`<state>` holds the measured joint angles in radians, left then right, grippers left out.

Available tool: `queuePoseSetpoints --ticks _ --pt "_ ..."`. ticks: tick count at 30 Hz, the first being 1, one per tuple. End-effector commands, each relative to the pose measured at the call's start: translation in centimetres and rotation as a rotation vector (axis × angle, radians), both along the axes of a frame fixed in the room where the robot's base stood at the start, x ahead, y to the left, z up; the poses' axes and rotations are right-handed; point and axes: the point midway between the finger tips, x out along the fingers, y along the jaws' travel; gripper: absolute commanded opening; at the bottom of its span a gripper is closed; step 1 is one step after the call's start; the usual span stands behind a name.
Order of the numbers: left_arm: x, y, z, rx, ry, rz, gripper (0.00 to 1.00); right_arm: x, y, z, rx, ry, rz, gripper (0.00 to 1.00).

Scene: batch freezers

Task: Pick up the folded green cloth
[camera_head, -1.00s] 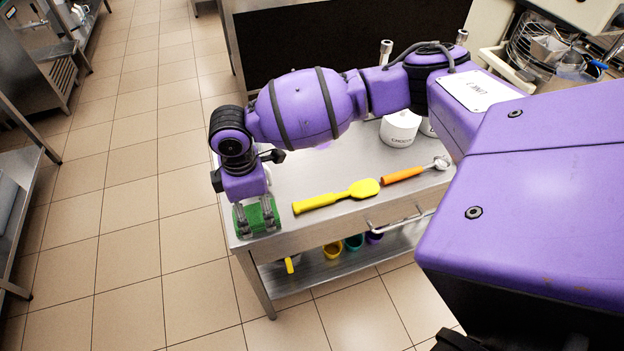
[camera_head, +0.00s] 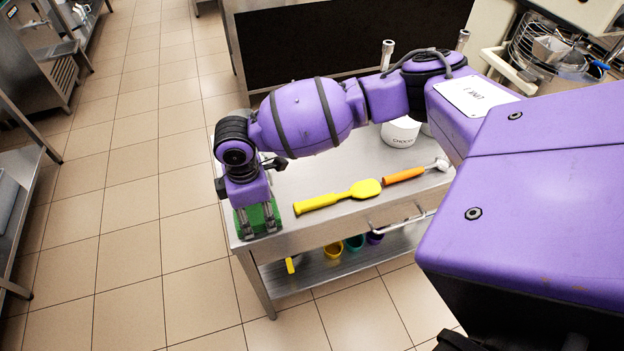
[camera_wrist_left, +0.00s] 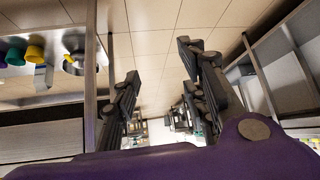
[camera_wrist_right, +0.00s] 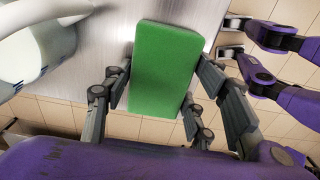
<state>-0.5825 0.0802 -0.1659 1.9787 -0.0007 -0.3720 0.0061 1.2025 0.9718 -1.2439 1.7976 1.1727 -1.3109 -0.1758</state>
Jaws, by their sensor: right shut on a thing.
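The folded green cloth (camera_head: 258,219) is a small flat block at the near left corner of the steel cart. It shows whole in the right wrist view (camera_wrist_right: 163,68), lying lengthwise between the fingers. My right gripper (camera_head: 257,226) points down over the cloth. In the right wrist view its fingers (camera_wrist_right: 153,112) are on both sides of the cloth, shut on its near part. The cloth appears to lie on or just over the cart top; I cannot tell if it is raised. My left gripper (camera_wrist_left: 158,95) is open and empty in the left wrist view, with its fingers wide apart.
On the steel cart (camera_head: 300,172) lie a yellow spatula (camera_head: 338,197) and an orange-handled scoop (camera_head: 415,173). A white tub (camera_head: 400,133) stands behind them. Coloured cups, such as a yellow one (camera_head: 333,249), sit on the lower shelf. Tiled floor (camera_head: 125,200) is open to the left.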

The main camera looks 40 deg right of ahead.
Motion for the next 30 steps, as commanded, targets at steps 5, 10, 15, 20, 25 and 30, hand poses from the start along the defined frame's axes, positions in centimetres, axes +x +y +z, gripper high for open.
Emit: queuePoseSetpoints --ticks 5,10,15,20,25,30 --pt "0.0 0.0 0.1 0.001 -0.001 0.001 0.40 0.2 0.1 0.8 0.001 -0.003 0.001 0.27" --pt "0.3 0.0 0.4 0.001 -0.006 0.001 0.40 0.3 0.1 3.0 0.001 -0.007 0.002 0.27" --pt "0.7 0.0 1.0 -0.002 -0.013 0.001 0.40 -1.9 -1.5 6.5 -0.001 -0.008 0.000 0.27" --pt "0.9 -0.3 1.5 -0.007 -0.018 -0.003 0.40 -4.8 -3.4 9.9 -0.002 -0.005 0.000 0.27" --pt "0.6 -0.6 1.4 -0.011 -0.009 -0.007 0.40 -8.4 -5.6 11.4 -0.002 -0.001 0.000 0.27" --pt "0.1 -0.5 1.2 -0.009 0.000 -0.008 0.40 -10.5 -7.0 12.5 -0.002 -0.002 0.000 0.27"
